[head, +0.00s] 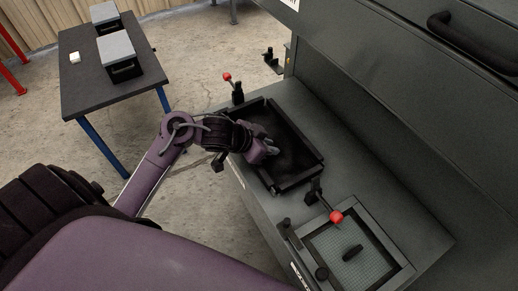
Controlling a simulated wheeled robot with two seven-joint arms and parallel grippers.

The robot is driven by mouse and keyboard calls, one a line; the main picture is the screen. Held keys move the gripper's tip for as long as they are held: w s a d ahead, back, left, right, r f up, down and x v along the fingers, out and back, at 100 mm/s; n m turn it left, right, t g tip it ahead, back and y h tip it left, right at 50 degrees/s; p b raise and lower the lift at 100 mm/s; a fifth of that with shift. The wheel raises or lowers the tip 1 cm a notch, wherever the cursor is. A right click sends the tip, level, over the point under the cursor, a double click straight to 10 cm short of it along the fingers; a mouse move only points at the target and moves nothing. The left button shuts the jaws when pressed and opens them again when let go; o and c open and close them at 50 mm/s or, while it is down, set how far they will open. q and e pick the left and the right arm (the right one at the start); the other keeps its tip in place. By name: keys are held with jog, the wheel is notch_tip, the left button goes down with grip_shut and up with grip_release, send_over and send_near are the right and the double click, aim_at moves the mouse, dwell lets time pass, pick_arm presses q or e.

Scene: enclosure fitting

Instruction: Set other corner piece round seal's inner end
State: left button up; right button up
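My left gripper (268,151) comes in from the left and is over the left part of a black, shallow frame or tray (298,183) on the grey bench. Its fingertips are small and dark against the black inside, so I cannot tell whether they are open or shut, or hold anything. I cannot make out a corner piece or a seal; both may be hidden by the gripper or lost in the dark interior. My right gripper is not in view.
Red-knobbed clamps stand behind the frame (238,92) and at its right (327,205). A mesh-covered panel with a black handle (352,252) is at front right. A grey cabinet (400,80) rises behind. A dark table (84,88) with grey-lidded boxes is at far left.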

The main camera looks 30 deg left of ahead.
pick_arm(q)
grip_shut()
